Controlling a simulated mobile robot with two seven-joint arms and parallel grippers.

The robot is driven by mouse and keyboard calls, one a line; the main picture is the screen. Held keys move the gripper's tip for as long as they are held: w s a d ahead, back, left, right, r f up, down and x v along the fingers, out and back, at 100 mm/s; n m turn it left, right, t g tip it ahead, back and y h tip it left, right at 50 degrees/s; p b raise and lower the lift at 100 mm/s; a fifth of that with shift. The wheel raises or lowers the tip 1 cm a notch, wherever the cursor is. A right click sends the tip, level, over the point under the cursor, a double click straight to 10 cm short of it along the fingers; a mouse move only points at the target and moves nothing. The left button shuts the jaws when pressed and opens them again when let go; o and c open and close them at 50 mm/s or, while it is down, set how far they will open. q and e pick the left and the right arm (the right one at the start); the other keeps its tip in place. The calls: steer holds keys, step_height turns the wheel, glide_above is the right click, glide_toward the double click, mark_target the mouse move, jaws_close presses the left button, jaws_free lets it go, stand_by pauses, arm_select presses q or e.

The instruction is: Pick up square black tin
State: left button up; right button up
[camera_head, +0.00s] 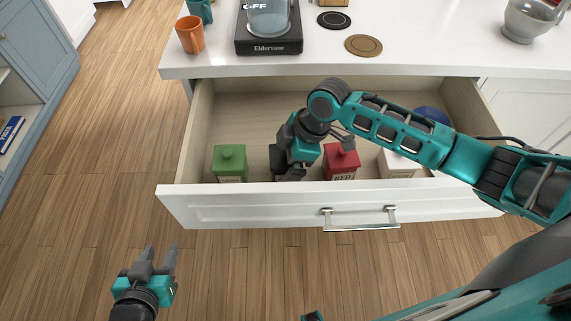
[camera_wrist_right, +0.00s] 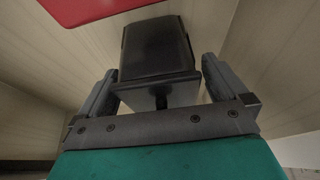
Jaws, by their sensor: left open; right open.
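The square black tin (camera_wrist_right: 155,50) stands in the open drawer, between the green tin and the red tin. In the head view most of it is hidden behind my right gripper (camera_head: 288,170); only a dark part shows. Small gaps seem to show beside the tin. My left gripper (camera_head: 155,262) is open and empty, low over the floor in front of the drawer, at the left.
The drawer (camera_head: 240,208) also holds a green tin (camera_head: 230,165), a red tin (camera_head: 341,163), a white tin (camera_head: 398,165) and a blue round thing (camera_head: 432,115). Floor at left is clear.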

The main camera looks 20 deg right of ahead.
steer(key=shift+f, duration=0.1)
steer(key=c, duration=1.1)
